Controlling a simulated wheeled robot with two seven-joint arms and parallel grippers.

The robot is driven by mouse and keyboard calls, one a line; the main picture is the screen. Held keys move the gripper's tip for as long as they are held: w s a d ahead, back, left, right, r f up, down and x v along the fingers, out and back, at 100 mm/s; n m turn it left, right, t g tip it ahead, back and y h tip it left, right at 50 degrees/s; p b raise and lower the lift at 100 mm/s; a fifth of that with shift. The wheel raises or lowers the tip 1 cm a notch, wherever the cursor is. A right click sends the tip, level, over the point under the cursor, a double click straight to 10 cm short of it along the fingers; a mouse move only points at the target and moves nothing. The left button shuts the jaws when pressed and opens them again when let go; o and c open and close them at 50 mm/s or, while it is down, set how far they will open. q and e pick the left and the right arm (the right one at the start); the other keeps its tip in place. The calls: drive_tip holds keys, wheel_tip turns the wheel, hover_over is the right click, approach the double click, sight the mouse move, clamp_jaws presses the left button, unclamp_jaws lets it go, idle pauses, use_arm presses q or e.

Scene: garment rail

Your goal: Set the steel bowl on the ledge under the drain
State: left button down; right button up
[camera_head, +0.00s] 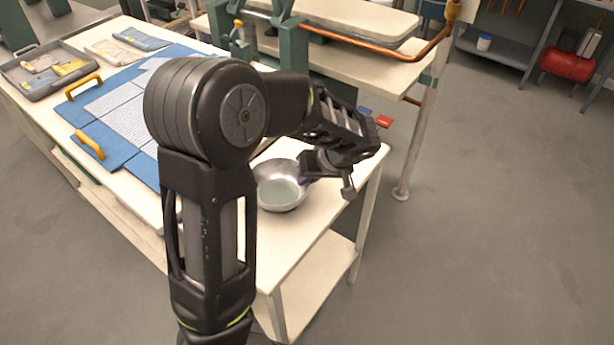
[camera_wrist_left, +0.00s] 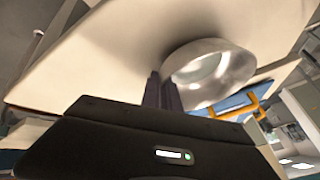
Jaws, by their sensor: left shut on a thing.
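The steel bowl (camera_head: 281,186) is a shiny round bowl near the right end of the cream table (camera_head: 310,238). My left gripper (camera_head: 312,168) is at the bowl's right rim, shut on it. In the left wrist view the dark fingers (camera_wrist_left: 163,91) meet the edge of the bowl (camera_wrist_left: 210,72). Whether the bowl touches the tabletop is hard to tell. A copper pipe (camera_head: 432,48) bends upward at the right end of the bench behind; I cannot tell whether it is the drain. A cream ledge (camera_head: 400,72) lies below it. My right gripper is out of view.
A blue board with striped sheets (camera_head: 118,105) and orange handles (camera_head: 90,145) covers the table's left part. A grey tray (camera_head: 50,72) stands at far left. A post (camera_head: 411,150) supports the rear bench. Open floor (camera_head: 490,220) lies to the right.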

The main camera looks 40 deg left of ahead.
use_arm(q)
drive_tip(key=c, duration=2.1)
unclamp_jaws()
drive_tip(key=shift+f, duration=0.1)
drive_tip(key=o, duration=0.5)
drive_tip(key=shift+r, duration=0.2)
drive_tip(key=b+v, duration=0.1)
drive_tip(key=v, duration=1.1)
drive_tip(key=shift+f, duration=0.1)
